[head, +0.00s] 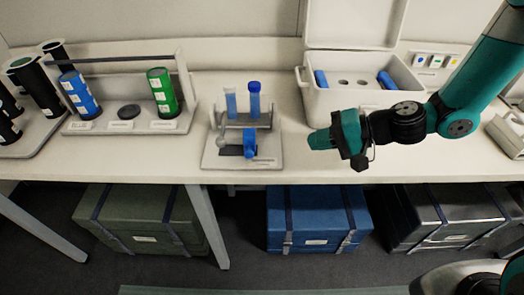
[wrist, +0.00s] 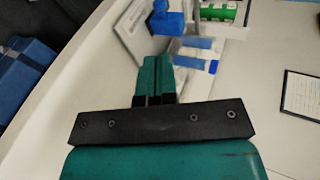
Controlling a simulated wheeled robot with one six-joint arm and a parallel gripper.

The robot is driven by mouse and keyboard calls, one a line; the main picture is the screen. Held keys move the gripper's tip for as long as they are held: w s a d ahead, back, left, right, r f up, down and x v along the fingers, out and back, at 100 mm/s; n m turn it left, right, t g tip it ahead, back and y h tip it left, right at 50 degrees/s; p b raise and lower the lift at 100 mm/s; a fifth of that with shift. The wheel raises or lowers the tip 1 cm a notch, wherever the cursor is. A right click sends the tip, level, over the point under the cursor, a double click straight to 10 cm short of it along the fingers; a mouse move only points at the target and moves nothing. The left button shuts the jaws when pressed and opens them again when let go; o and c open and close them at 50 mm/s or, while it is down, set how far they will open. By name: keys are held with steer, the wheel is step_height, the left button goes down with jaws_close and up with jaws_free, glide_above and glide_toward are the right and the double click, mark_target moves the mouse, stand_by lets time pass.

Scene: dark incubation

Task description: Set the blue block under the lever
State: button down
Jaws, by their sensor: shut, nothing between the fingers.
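A small blue block (head: 250,143) stands on a light grey stand (head: 213,161) on the bench; it also shows at the top of the wrist view (wrist: 168,20). A grey bar crosses the stand just behind the block and may be the lever (head: 240,122). I cannot tell whether any of the block is under it. Two tubes with blue contents, one blue-capped (head: 254,102), stand upright behind the bar. My gripper (head: 316,139) is shut and empty, to the right of the stand and apart from the block. Its closed fingers also show in the wrist view (wrist: 153,78).
An open white box (head: 350,98) with blue items inside stands behind my gripper. A rack (head: 85,127) with blue and green cylinders is at left, beside black cylinders. A white device (head: 507,135) sits at far right. The bench front between stand and gripper is clear.

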mark_target(252, 153)
steer(key=shift+a, duration=0.15)
steer(key=p+x, duration=0.4)
steer(key=x, duration=0.8)
steer(key=shift+a, duration=0.35)
steer(key=shift+w+a+f, duration=0.15)
steer(key=shift+a+f, duration=0.25)
steer(key=shift+a, duration=0.05)
